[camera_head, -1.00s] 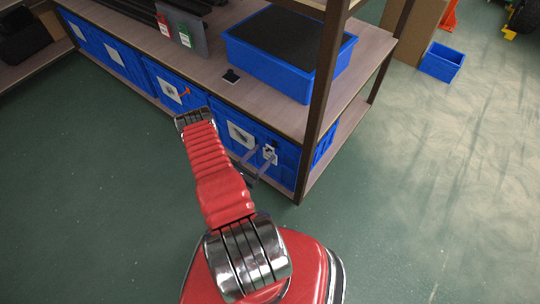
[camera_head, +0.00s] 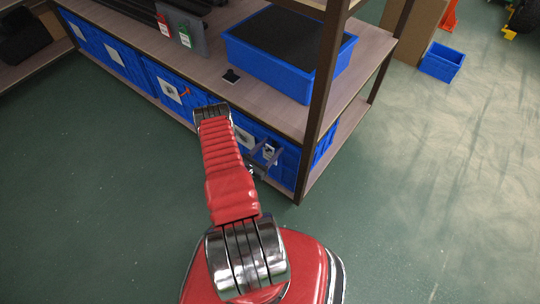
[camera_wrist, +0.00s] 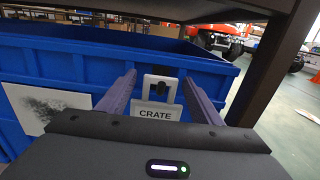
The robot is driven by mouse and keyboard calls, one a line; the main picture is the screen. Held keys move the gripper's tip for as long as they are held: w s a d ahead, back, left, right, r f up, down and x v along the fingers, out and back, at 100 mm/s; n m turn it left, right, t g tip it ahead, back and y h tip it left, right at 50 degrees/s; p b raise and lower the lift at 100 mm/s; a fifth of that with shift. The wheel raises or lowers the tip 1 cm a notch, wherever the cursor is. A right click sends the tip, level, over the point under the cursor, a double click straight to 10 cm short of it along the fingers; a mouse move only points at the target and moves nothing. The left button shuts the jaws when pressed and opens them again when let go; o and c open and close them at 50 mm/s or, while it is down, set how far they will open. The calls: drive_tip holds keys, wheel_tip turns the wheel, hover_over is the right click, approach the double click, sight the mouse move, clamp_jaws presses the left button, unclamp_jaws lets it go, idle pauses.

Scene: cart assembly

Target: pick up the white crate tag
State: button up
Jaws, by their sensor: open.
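The white crate tag (camera_wrist: 156,116) hangs on the front of a blue crate (camera_wrist: 70,62) in the wrist view. It has a dark opening in its upper part and the word CRATE on its lower plate. My gripper (camera_wrist: 159,79) is open, with one purple-grey finger on each side of the tag's upper part in the picture. I cannot tell whether the fingertips reach past the tag. My gripper's dark body covers the tag's lower edge. In the head view the tag (camera_head: 270,150) shows small at the crate's front, with my gripper (camera_head: 265,157) close to it.
A rack post (camera_head: 318,110) stands just right of the tag's crate. The shelf board (camera_head: 270,110) above bears a blue bin (camera_head: 265,70) with dark filling. A small blue box (camera_head: 442,62) stands on the floor at right. The green floor in front is clear.

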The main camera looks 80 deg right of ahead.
drive_tip(key=shift+c, duration=0.4)
drive_tip(key=c, duration=1.3)
drive_tip(key=shift+r, duration=0.15)
drive_tip(key=shift+c, duration=0.2)
drive_tip(key=shift+r, duration=0.5)
drive_tip(key=shift+w+a+r, duration=0.1)
drive_tip(key=shift+a+r, duration=0.05)
drive_tip(key=v, duration=1.7)
drive_tip(key=shift+a, duration=0.3)
drive_tip(key=shift+w, duration=0.15)
